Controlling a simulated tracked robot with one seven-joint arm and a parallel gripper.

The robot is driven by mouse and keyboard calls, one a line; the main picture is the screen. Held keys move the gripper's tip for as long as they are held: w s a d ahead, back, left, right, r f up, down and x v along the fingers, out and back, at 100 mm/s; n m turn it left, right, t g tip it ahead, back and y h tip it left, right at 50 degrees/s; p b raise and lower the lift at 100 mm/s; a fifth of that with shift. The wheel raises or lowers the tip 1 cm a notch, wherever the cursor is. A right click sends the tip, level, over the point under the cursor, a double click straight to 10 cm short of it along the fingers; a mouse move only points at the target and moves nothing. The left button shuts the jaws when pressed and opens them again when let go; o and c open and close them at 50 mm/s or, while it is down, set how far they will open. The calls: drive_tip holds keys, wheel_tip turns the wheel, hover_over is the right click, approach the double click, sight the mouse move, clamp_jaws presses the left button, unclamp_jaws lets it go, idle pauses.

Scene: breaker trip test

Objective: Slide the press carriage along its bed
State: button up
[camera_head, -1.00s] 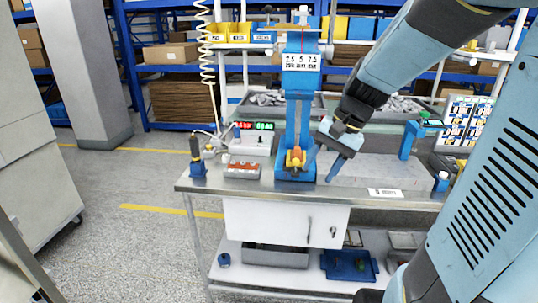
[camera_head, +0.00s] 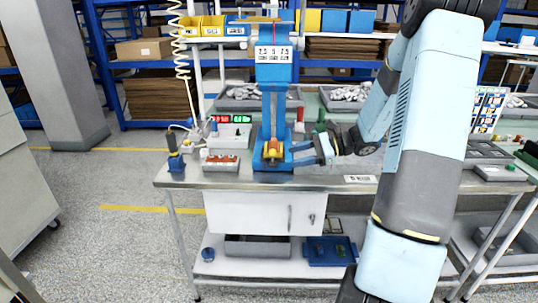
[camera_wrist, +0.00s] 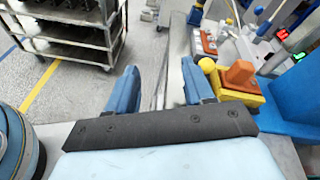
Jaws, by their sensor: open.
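The blue press (camera_head: 273,90) stands upright on the workbench, with a number plate near its top. At its foot is a yellow block with an orange top (camera_head: 272,150), which may be the carriage; it also shows in the wrist view (camera_wrist: 238,84), with a yellow round knob (camera_wrist: 207,65) beside it. My gripper (camera_head: 296,153) is low, just right of the press foot, pointing left. In the wrist view my gripper (camera_wrist: 160,86) is open with nothing between its fingers. The yellow block is outside the right finger, very close; contact cannot be told. The bed is mostly hidden.
A grey box with orange-red parts (camera_head: 221,162) and a blue post (camera_head: 175,160) stand left of the press. Red and green displays (camera_head: 230,119) are behind. Grey trays of parts (camera_head: 245,98) lie at the back. The bench's front edge (camera_head: 240,184) is close to the press.

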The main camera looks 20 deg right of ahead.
sight(273, 151)
drive_tip(key=w+d+f+m+t+y, duration=0.2)
drive_tip(key=w+d+f+m+t, duration=0.2)
drive_tip(key=d+m+t, duration=0.15)
drive_tip(key=shift+n+g, duration=0.35)
drive_tip(key=x, duration=1.3)
drive_tip(key=shift+w+d+f, duration=0.1)
drive_tip(key=shift+w+f, duration=0.05)
drive_tip(key=shift+f, duration=0.05)
drive_tip(key=shift+c, duration=0.5)
drive_tip(key=shift+d+r, duration=0.1)
clamp_jaws()
